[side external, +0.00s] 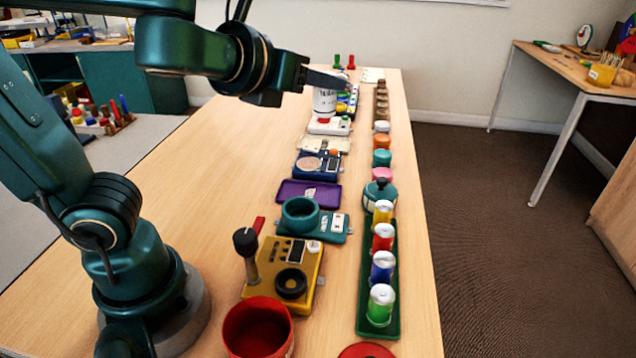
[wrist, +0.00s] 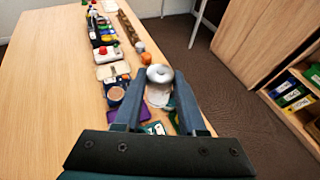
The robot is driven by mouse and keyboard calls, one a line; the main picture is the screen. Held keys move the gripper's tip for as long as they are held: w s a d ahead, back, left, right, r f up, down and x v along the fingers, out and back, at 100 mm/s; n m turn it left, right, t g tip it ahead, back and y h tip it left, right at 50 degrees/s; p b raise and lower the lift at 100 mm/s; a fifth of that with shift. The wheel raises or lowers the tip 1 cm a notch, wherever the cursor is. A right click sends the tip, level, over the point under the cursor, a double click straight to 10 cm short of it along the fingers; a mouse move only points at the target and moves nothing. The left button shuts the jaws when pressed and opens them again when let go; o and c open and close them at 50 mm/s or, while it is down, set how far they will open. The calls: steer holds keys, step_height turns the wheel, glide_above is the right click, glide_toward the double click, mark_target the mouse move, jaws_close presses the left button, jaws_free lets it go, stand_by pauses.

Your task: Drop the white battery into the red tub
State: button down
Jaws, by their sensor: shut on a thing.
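My gripper (side external: 318,78) is shut on the white battery (side external: 325,102), which hangs upright below the fingers, above the far half of the table. In the wrist view the battery's round silver end (wrist: 160,74) shows between the two fingers (wrist: 158,100). The red tub (side external: 258,328) stands at the near edge of the table in the side view, open at the top, with nothing visible inside. It is well away from my gripper, and it does not show in the wrist view.
A green tray (side external: 392,327) holds several coloured batteries along the right side. A yellow device (side external: 255,290) with a black knob stands just behind the red tub. Several devices and a purple tray (side external: 290,191) line the middle. The left of the table is clear.

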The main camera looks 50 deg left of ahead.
steer(key=s+a+f, duration=0.1)
steer(key=a+f, duration=0.3)
steer(key=a, duration=0.1)
steer(key=s+d+m+g+h, duration=0.2)
steer(key=d+m+g+h, duration=0.1)
steer(key=d+m+h, duration=0.6)
steer(key=s+d+m+g+h, duration=0.25)
steer(key=d+m+h, duration=0.4)
steer(key=d, duration=0.35)
steer(key=s+f+m+g, duration=0.3)
steer(key=s+m+g, duration=0.9)
steer(key=s+g, duration=0.15)
step_height(320, 180, down, 6)
steer(key=w, duration=0.1)
steer(key=shift+f, duration=0.25)
steer(key=shift+h, duration=0.25)
